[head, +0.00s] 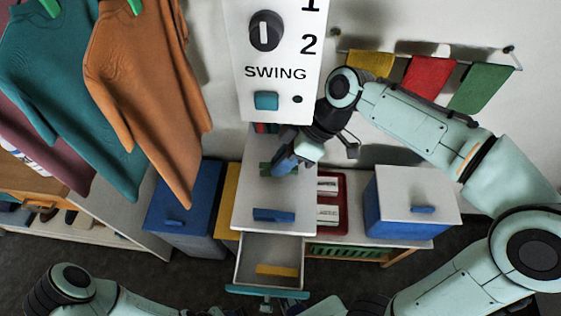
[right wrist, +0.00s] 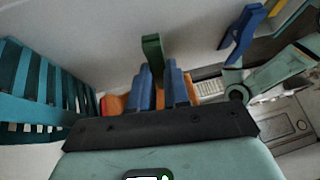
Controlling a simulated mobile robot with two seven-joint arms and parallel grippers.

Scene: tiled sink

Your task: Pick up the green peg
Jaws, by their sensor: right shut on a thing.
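The green peg (right wrist: 152,52) stands up between the blue fingers of my right gripper (right wrist: 160,82) in the right wrist view. The fingers are shut on it. The gripper hides part of the peg. I cannot tell whether the peg still touches the cabinet. My left arm shows at the lower left of the head view, but its gripper is not clearly seen.
A blue bar (head: 273,214) and a yellow bar (head: 277,270) lie below the peg. A white panel (head: 277,72) with a knob hangs above. Blue boxes stand left (head: 185,215) and right (head: 412,208). Hanging shirts (head: 155,90) fill the left.

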